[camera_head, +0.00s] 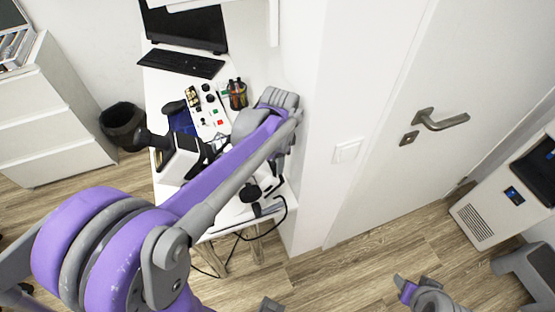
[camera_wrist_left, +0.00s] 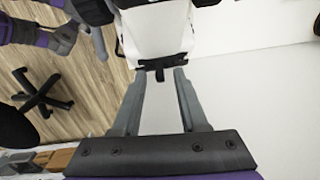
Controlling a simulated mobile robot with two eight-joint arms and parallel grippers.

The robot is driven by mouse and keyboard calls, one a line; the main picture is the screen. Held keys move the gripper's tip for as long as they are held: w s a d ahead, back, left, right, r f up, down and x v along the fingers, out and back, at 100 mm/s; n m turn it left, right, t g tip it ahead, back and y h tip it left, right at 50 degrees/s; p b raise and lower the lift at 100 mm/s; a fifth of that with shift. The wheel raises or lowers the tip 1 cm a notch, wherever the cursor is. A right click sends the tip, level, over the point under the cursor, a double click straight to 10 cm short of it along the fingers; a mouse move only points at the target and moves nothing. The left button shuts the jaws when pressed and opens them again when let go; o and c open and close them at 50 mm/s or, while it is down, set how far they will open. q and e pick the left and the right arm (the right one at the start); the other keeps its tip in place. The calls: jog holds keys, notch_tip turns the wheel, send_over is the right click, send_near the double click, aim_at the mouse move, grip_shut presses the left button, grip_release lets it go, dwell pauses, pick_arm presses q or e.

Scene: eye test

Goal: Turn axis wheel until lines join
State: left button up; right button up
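I cannot pick out an axis wheel with joining lines in either view. A white instrument with black parts (camera_head: 178,163) stands on the desk, left of my left arm in the head view. In the left wrist view, my left gripper (camera_wrist_left: 161,78) has two grey fingers apart, with white surface showing between them. A small black fitting (camera_wrist_left: 160,65) on a white body (camera_wrist_left: 155,30) lies at the fingertips; I cannot tell whether they touch it. My left arm hides its fingers in the head view. Part of my right gripper (camera_head: 425,296) shows at the bottom edge.
The narrow white desk (camera_head: 158,88) holds a keyboard (camera_head: 180,63), a monitor (camera_head: 185,25) and a pen cup (camera_head: 237,94). A black bin (camera_head: 122,125) stands by white drawers (camera_head: 55,125). A wall and door (camera_head: 400,80) bound the right. Cables hang at the desk's front.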

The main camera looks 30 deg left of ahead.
pick_arm(q)
grip_shut()
jog(key=shift+s+d+f+m+t+y, duration=0.2)
jog(key=shift+s+d+m+t+y, duration=0.5)
jog(key=shift+m, duration=0.4)
jog(key=shift+s, duration=0.1)
jog(key=shift+o, duration=0.5)
grip_release()
jog(key=shift+r, duration=0.1)
jog(key=v, duration=1)
jog(key=shift+r+p, duration=0.35)
jog(key=shift+p, duration=0.05)
